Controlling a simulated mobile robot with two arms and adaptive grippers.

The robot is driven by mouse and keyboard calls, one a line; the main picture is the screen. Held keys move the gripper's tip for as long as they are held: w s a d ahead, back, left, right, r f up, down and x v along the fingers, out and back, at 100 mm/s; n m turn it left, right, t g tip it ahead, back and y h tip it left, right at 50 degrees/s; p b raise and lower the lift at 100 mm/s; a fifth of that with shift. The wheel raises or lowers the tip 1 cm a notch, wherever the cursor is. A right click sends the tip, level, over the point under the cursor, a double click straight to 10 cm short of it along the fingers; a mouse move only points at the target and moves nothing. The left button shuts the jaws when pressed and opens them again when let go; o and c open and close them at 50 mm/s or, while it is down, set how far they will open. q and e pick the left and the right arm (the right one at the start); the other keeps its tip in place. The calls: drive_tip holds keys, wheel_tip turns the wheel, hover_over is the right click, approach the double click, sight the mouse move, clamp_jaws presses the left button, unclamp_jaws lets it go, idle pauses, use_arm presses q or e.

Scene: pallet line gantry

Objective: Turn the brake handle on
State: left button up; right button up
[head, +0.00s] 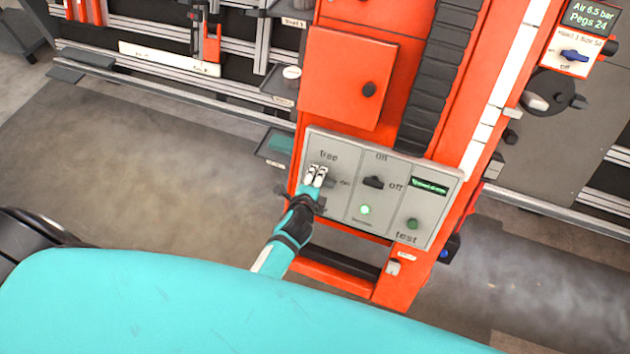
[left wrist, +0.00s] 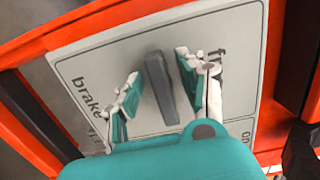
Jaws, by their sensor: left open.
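The brake handle (left wrist: 161,88) is a dark grey bar on the left section of a pale grey panel (head: 343,207). In the left wrist view it runs roughly up and down, "brake" lettering to its left and part of "free" to its right. In the head view its long axis lies roughly towards the "on" label; my gripper hides most of it. My left gripper (head: 317,176) is open, its fingers (left wrist: 165,85) on either side of the bar, with gaps visible. Contact cannot be made out. My right gripper is not in view.
The panel also carries a black on/off knob (head: 373,182), a lit green lamp (head: 365,210) and a green test button (head: 412,223). An orange cabinet door (head: 346,75) is above. Grey floor (head: 150,165) lies open to the left.

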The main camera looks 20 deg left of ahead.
use_arm(q)
drive_tip(key=v, duration=1.2)
drive_tip(key=shift+f, duration=0.1)
drive_tip(key=s+f+n+g, duration=0.2)
drive_tip(key=s+f, duration=0.3)
drive_tip(key=f, duration=0.3)
drive_tip(key=s+f+n+g+h, duration=0.1)
drive_tip(key=s+f+n+g, duration=0.2)
drive_tip(key=f, duration=0.6)
drive_tip(key=s+f+n+g, duration=0.1)
drive_tip(key=s+f+n, duration=0.1)
drive_tip(key=s+f, duration=0.5)
drive_tip(key=s+a+f+n+g, duration=0.2)
drive_tip(key=s+a+f+n, duration=0.2)
drive_tip(key=s, duration=0.5)
drive_tip(key=s+a+f+n+g, duration=0.3)
drive_tip(key=s+a+f+n, duration=0.1)
drive_tip(key=s+f, duration=0.4)
drive_tip(key=shift+s, duration=0.35)
